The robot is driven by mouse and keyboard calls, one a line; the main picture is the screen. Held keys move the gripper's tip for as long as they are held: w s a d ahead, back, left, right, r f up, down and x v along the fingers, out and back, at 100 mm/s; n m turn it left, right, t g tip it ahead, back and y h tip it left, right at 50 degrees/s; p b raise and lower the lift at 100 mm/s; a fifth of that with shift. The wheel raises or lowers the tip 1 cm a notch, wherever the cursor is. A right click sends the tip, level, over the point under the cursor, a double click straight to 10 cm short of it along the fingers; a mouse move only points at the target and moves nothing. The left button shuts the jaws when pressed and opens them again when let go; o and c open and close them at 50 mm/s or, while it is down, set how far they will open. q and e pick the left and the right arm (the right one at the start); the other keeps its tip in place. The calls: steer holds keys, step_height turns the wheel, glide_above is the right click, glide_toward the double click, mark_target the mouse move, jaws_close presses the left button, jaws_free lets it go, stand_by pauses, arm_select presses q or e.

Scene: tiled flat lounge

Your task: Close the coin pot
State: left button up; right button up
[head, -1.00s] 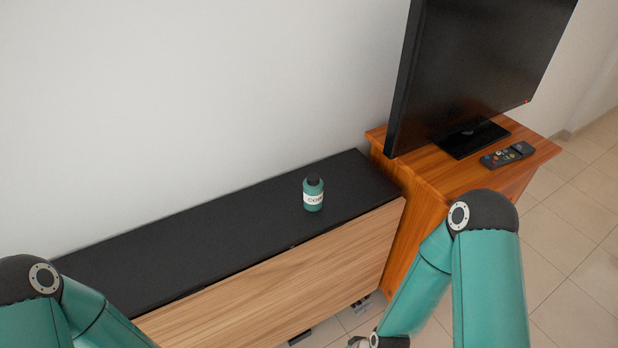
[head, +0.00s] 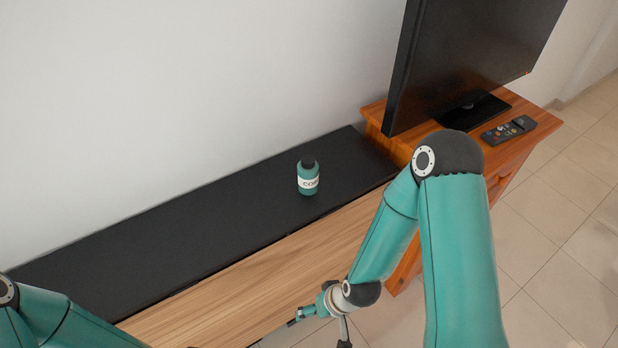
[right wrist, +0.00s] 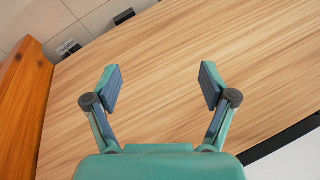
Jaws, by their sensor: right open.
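The coin pot (head: 308,181) is a small teal jar with a white label whose visible letters start with "CO". It stands upright on the black top of the low cabinet, towards its right end. My right gripper (head: 318,328) is low in front of the cabinet, below and apart from the pot. In the right wrist view this gripper (right wrist: 160,82) is open and empty, facing the wood front. My left arm shows at the lower left, but its gripper is out of view.
The low cabinet (head: 150,232) has a clear black top and a wood-grain front (right wrist: 165,45). A wooden side cabinet (head: 372,112) at the right holds a television (head: 470,60) and a remote (head: 509,130). A white wall stands behind; tiled floor (head: 555,250) is free at right.

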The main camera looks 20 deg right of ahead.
steer(key=w+d+r+n+t+h+b, duration=0.1)
steer(key=w+d+r+t+b, duration=0.4)
steer(key=w+r, duration=0.5)
arm_select(q)
step_height(320, 180, down, 8)
steer(key=b, duration=0.1)
steer(key=shift+r+b, duration=0.25)
steer(key=shift+b, duration=0.05)
arm_select(e)
steer(key=w+d+r+t+h, duration=0.1)
steer(key=w+d+r+t, duration=0.1)
steer(key=r, duration=0.4)
steer(key=w+d+r+t+h, duration=0.1)
steer(key=w+d+r+t, duration=0.1)
steer(key=r+t, duration=0.2)
step_height(320, 180, up, 3)
steer(key=shift+w+r+n, duration=0.1)
steer(key=shift+w+n, duration=0.25)
steer(key=shift+n, duration=0.05)
steer(key=shift+d, duration=0.1)
